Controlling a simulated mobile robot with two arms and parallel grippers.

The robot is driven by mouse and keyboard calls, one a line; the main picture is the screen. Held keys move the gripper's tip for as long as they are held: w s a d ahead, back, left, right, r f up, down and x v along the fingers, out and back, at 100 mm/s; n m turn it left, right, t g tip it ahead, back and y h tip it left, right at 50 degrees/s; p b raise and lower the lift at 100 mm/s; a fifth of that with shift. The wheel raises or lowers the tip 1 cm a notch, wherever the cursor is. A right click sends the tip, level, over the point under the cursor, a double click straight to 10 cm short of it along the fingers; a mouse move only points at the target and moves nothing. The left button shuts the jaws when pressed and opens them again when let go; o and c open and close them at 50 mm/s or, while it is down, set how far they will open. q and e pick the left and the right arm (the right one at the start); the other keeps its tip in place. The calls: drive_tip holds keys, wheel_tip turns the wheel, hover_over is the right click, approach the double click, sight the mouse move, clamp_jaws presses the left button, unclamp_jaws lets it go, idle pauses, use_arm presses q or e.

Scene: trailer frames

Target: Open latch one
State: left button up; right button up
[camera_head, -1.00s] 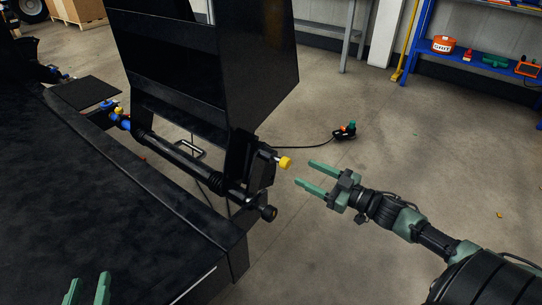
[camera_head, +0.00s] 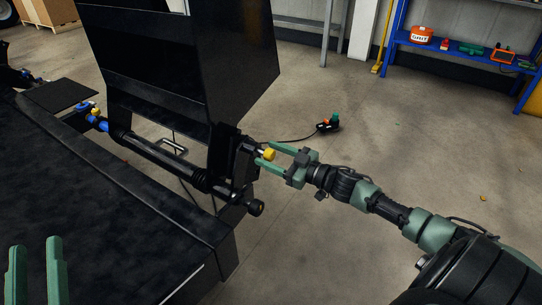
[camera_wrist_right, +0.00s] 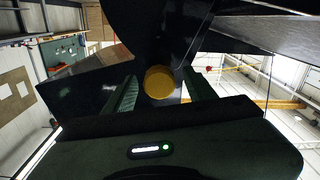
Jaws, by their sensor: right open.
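A latch with a yellow knob (camera_head: 269,154) sticks out from the right end of the black trailer frame (camera_head: 125,205). In the right wrist view the yellow knob (camera_wrist_right: 159,82) sits between the two fingers. My right gripper (camera_head: 268,157) is open, with its green fingers on either side of the knob; whether they touch it I cannot tell. A second latch with a yellow and blue end (camera_head: 96,117) is at the far left end of the black bar. My left gripper (camera_head: 36,270) is at the bottom left over the dark frame, its two green fingers apart and nothing seen between them.
A large black panel (camera_head: 175,70) stands upright behind the bar. A cabled control box (camera_head: 327,124) lies on the floor. A blue shelf (camera_head: 455,50) with tools stands at the back right.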

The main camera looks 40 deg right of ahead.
clamp_jaws()
idle(1.4)
